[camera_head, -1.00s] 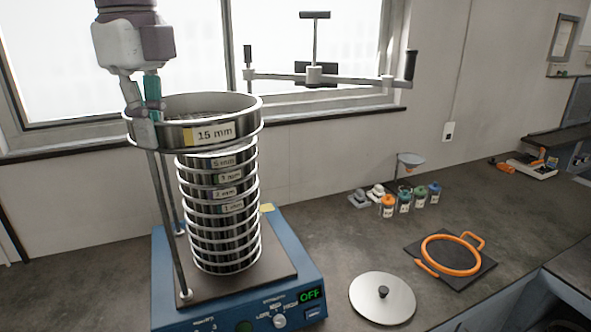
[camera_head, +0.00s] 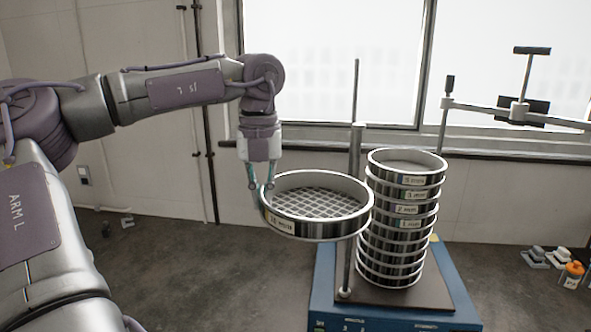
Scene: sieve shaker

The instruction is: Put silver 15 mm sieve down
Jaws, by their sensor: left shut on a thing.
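The silver 15 mm sieve (camera_head: 318,228) is a wide round ring with a coarse mesh and a label on its side. My left gripper (camera_head: 264,193) comes down from above and is shut on the sieve's left rim. The sieve hangs in the air, roughly level, left of the sieve stack (camera_head: 402,225). Its right edge overlaps the shaker's front rod (camera_head: 349,265) in the picture; I cannot tell whether they touch. The stack of smaller labelled sieves stands upright on the blue shaker (camera_head: 395,318). My right gripper is not in view.
The dark counter (camera_head: 200,270) is bare left of the shaker, below the held sieve. The clamp bar (camera_head: 520,113) with its handle is at the upper right. Grey pieces (camera_head: 545,257) and an orange-capped bottle (camera_head: 571,276) are at the right edge.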

